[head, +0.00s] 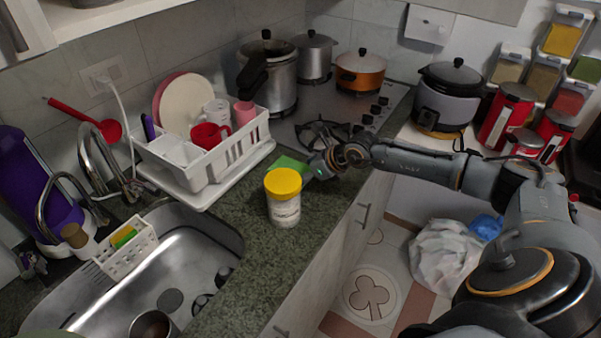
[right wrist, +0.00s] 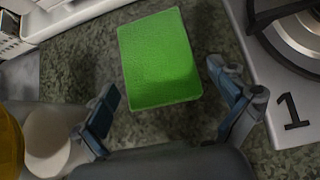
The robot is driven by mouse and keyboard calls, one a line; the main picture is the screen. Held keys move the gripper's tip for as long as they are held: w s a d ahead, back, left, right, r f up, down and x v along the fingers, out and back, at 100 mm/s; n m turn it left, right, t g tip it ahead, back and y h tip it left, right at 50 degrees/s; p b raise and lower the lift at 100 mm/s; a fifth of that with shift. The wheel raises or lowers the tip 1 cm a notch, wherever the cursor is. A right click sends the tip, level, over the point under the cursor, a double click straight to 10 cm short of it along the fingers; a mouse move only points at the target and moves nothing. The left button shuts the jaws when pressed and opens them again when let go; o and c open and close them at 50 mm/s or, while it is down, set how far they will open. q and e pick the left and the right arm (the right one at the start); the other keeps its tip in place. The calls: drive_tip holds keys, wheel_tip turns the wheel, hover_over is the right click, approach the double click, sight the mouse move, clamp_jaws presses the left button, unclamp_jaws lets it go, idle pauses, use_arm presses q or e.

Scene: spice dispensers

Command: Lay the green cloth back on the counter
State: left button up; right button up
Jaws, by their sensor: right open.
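The green cloth (right wrist: 160,60) lies flat on the dark speckled counter (right wrist: 75,60) in the right wrist view, a small rectangle just beyond the fingertips. In the head view the green cloth (head: 287,164) shows partly behind a yellow-lidded jar. My right gripper (right wrist: 171,105) is open and empty above the counter, with the cloth's near edge between its fingertips in the picture. In the head view the right gripper (head: 316,168) is beside the cloth, at its right. I cannot tell whether it touches the cloth. My left gripper is not in view.
The yellow-lidded jar (head: 284,198) stands on the counter in front of the cloth. A white dish rack (head: 205,170) with dishes is at the left, the sink (head: 190,270) at the lower left. The stove (head: 345,112) with pots is behind the gripper. Bare counter lies nearer the front.

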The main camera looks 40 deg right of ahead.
drive_tip(key=shift+r, duration=0.3)
drive_tip(key=b+v, duration=0.2)
drive_tip(key=v, duration=0.9)
drive_tip(key=shift+s+r, duration=0.15)
drive_tip(key=shift+s, duration=0.25)
drive_tip(key=shift+d, duration=0.15)
